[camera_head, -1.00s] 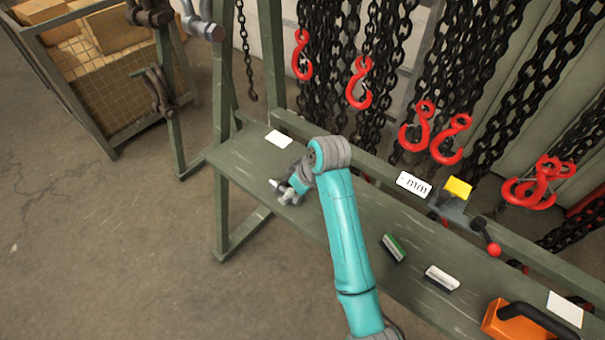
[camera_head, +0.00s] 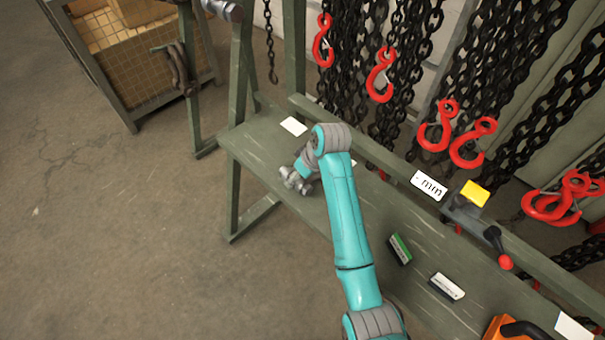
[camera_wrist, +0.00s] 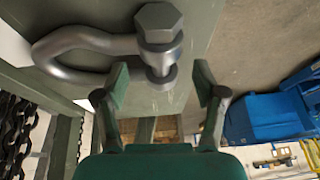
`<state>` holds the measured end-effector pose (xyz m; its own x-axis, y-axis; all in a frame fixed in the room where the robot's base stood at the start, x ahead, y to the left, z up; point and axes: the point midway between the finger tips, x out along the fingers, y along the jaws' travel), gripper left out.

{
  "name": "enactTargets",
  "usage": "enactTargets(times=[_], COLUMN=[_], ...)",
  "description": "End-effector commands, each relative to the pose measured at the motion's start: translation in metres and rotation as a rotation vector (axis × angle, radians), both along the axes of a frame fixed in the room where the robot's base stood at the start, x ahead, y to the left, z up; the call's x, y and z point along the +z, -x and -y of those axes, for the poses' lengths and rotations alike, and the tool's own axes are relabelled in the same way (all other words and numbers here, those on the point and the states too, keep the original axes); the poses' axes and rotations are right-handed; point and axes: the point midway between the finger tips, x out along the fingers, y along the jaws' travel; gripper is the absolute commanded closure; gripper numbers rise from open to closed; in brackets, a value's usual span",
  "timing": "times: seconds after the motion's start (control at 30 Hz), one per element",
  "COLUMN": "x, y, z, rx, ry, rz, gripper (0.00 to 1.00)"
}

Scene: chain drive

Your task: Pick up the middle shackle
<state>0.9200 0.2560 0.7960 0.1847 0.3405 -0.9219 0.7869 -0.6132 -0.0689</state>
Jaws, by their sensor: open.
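In the wrist view a grey metal shackle (camera_wrist: 85,42) with a hex-headed pin lies against a green-grey surface. Its bow points left and its pin end (camera_wrist: 160,50) lies just ahead of my fingertips, roughly between them. My gripper (camera_wrist: 160,82) is open, with one finger on each side and nothing clamped. I cannot tell whether the fingers touch the shackle. In the head view my gripper (camera_head: 296,180) is low over the left end of the green bench (camera_head: 262,142); grey metal there blends with it. These views do not settle whether this is the middle shackle.
Red hooks (camera_head: 381,76) hang on chains behind the bench. A white card (camera_head: 294,126), a yellow-topped device (camera_head: 474,195), a green-edged block (camera_head: 400,249) and an orange tool (camera_head: 505,330) are on or along it. Other shackles (camera_head: 182,70) hang on a post at left. Floor in front is clear.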

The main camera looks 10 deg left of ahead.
Motion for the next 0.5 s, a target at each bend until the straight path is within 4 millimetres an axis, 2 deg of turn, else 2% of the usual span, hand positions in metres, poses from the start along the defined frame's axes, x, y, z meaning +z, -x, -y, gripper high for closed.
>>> enactTargets(times=[0.2,0.47,0.5], x=[-0.022,-0.025,-0.025], y=[-0.004,-0.005,-0.005], z=[-0.009,-0.010,-0.010], rx=[0.000,0.000,0.000], ry=[0.000,0.000,0.000], rz=[0.000,0.001,0.001], gripper=[0.30,0.30,0.35])
